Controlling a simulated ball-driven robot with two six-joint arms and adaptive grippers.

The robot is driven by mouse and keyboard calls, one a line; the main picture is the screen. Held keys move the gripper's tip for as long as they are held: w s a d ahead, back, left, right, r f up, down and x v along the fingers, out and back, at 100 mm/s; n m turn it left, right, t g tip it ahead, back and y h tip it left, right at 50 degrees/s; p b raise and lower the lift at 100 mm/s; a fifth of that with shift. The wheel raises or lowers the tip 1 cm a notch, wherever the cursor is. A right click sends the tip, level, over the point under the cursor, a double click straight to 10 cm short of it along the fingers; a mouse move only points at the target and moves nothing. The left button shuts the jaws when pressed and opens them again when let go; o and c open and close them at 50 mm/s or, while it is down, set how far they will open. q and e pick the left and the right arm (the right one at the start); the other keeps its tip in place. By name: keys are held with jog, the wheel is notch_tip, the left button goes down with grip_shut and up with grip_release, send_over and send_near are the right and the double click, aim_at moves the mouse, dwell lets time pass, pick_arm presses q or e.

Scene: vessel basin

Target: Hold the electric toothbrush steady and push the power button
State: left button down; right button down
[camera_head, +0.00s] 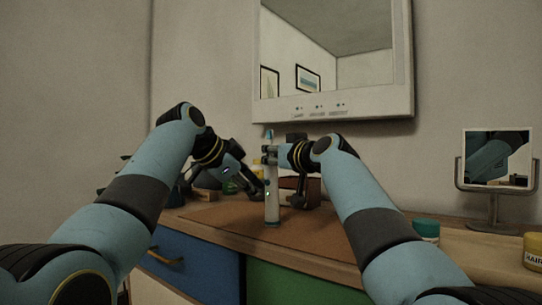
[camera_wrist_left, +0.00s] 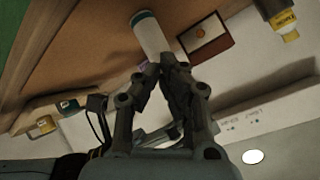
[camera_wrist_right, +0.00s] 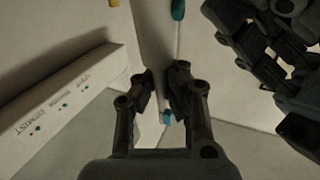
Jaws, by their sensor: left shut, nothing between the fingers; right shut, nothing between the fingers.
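The electric toothbrush (camera_head: 272,210) stands upright on a brown mat (camera_head: 222,217), white with a teal base end. A small green light shows on its handle. My left gripper (camera_head: 262,187) is shut and empty, its tips beside the handle; whether they touch is unclear. In the left wrist view the closed tips (camera_wrist_left: 163,68) are close to the white handle (camera_wrist_left: 149,32). My right gripper (camera_head: 270,152) is shut near the toothbrush's upper part. In the right wrist view its fingers (camera_wrist_right: 162,78) are by the white shaft (camera_wrist_right: 157,35), which partly hides behind them.
A wall mirror cabinet (camera_head: 340,107) hangs above the counter. A small standing mirror (camera_head: 496,187), a teal-lidded jar (camera_head: 426,230) and a yellow jar (camera_head: 533,250) are at the right. A brown box (camera_wrist_left: 207,39) stands close behind the toothbrush. The mat's front is clear.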

pick_arm(q)
jog(key=shift+w+d, duration=0.25)
jog(key=shift+w, duration=0.1)
jog(key=shift+w+d, duration=0.2)
dwell(0.5)
jog(key=shift+s+a, duration=0.45)
jog(key=shift+s, duration=0.15)
jog(key=s+a, duration=0.3)
jog(key=s, duration=0.2)
jog(key=shift+a, duration=0.3)
jog(key=shift+w, duration=0.1)
pick_arm(e)
jog(key=c, duration=2)
grip_release()
jog(key=o, duration=0.6)
